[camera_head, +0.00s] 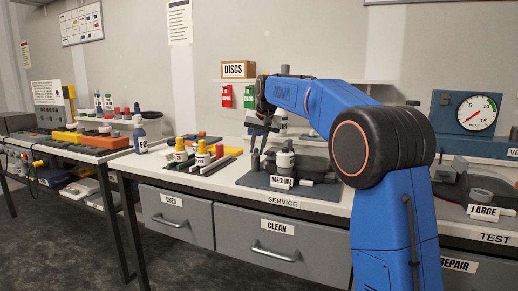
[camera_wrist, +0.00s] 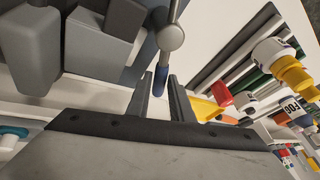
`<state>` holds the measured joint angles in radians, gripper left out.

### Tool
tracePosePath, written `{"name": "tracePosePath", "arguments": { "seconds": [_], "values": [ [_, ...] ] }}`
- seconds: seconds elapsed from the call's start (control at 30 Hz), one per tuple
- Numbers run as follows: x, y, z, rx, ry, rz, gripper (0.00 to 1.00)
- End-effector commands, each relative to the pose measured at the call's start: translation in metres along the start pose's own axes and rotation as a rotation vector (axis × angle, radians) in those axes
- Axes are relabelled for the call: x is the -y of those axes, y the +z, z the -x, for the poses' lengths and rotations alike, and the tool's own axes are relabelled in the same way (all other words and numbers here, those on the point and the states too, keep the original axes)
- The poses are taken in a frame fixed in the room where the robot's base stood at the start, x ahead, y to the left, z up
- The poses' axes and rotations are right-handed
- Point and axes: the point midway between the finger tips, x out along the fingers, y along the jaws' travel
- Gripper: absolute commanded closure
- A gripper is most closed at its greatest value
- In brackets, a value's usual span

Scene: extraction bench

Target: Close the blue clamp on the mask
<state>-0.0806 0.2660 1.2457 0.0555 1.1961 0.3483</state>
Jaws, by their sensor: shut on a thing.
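My gripper (camera_wrist: 163,88) is shut on the blue end of a lever, which I take to be the blue clamp (camera_wrist: 160,78). A grey rod with a round joint (camera_wrist: 171,38) runs up from the blue part. Large grey blocks (camera_wrist: 90,40), perhaps part of the mask or its stand, fill the upper left of the wrist view. In the head view my gripper (camera_head: 257,138) points down over the grey board marked MEDIUM (camera_head: 250,181). The board holds a white cylinder (camera_head: 285,159) and dark parts. The mask and the clamp cannot be told apart clearly there.
A blue bottle (camera_head: 140,137) stands farther left. A pressure gauge (camera_head: 477,112) and a LARGE board (camera_head: 482,215) are at the right. Some white bench top at the front is bare.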

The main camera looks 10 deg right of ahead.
Motion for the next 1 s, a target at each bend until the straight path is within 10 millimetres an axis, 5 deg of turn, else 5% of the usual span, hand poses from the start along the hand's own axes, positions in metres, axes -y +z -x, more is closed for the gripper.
{"name": "tracePosePath", "arguments": {
  "seconds": [1.0],
  "values": [
    [0.052,0.024,-0.002,0.181,-0.346,0.834,1.0]
  ]
}}
